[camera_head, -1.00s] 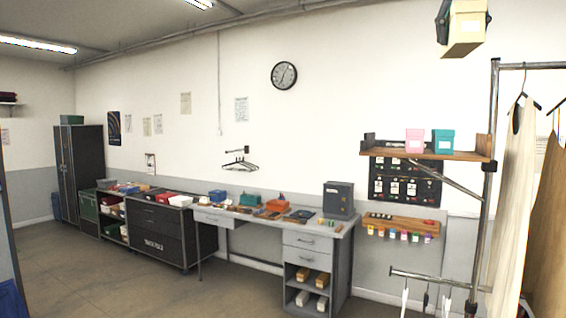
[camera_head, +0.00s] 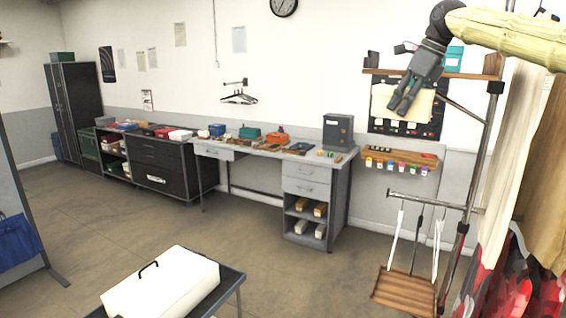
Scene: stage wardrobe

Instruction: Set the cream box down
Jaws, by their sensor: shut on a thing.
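My gripper (camera_head: 404,103) is at the upper right, pointing down and a little left from my pale yellow arm. It is shut on the cream box (camera_head: 423,106), which is partly hidden behind the fingers. The box is in the air, in front of the dark panel under the wooden wall shelf (camera_head: 481,76). The teal box (camera_head: 455,60) stands on that shelf, partly covered by my arm. The pink box is not visible, and my gripper covers part of the shelf.
A white case with a black handle (camera_head: 160,287) lies on a dark low table (camera_head: 226,290) in front. A clothes rail (camera_head: 470,190) with garments stands at right. A grey workbench (camera_head: 300,156) runs along the wall. The middle floor is clear.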

